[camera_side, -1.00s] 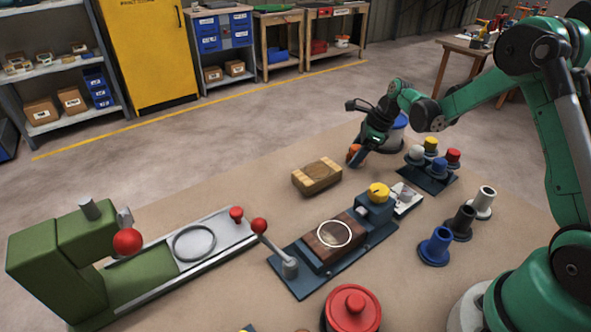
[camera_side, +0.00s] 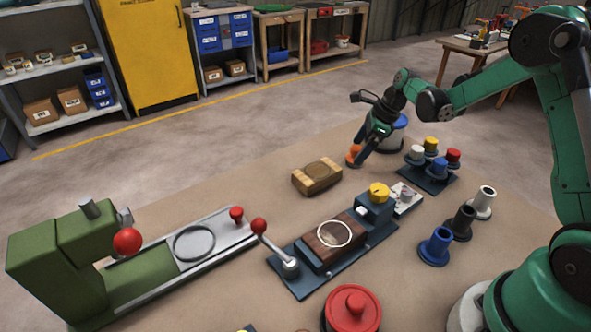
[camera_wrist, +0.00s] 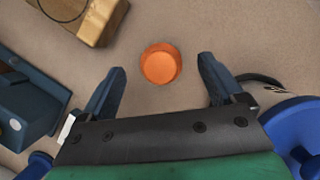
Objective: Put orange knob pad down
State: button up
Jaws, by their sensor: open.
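The orange knob pad (camera_side: 353,154) sits on the tan table top at the back, to the right of the wooden block. In the wrist view its round orange top (camera_wrist: 161,64) shows between and a little beyond the two fingertips, with clear gaps on both sides. My gripper (camera_side: 360,152) is open and empty beside the pad, its dark fingers (camera_wrist: 163,88) spread wide. In the side view the fingers partly cover the pad's right side.
A wooden block (camera_side: 317,177) lies left of the pad. A blue-lidded container (camera_side: 397,121) stands behind my gripper. A dark rack with coloured knobs (camera_side: 428,180) is to the right. A vise-like fixture (camera_side: 309,283) and a green press (camera_side: 60,262) stand nearer. Bare table surrounds the pad.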

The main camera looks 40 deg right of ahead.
jog(key=v, duration=0.9)
jog(key=s+a+r+n+t+h, duration=0.1)
jog(key=s+a+n, duration=0.2)
jog(key=a+n, duration=0.2)
jog(key=s+a+r+n+t+h, duration=0.1)
jog(key=s+a+n, duration=0.2)
jog(key=n, duration=0.8)
jog(key=s+a+r+n+t+h, duration=0.1)
jog(key=s+a+n, duration=0.3)
jog(key=a+n, duration=0.2)
jog(key=shift+a+r+n, duration=0.1)
jog(key=shift+a+n, duration=0.05)
jog(key=shift+n, duration=0.5)
jog(key=shift+a+r+n, duration=0.1)
jog(key=shift+a+n, duration=0.05)
jog(key=shift+n, duration=0.5)
jog(key=shift+s+a+f+n+t, duration=0.15)
jog(key=shift+s+n, duration=0.05)
jog(key=shift+n, duration=0.4)
jog(key=shift+s+a+f+n+t, duration=0.15)
jog(key=shift+s+a+f+n, duration=0.1)
jog(key=shift+n, duration=0.35)
jog(key=shift+o, duration=0.4)
jog(key=shift+r, duration=0.1)
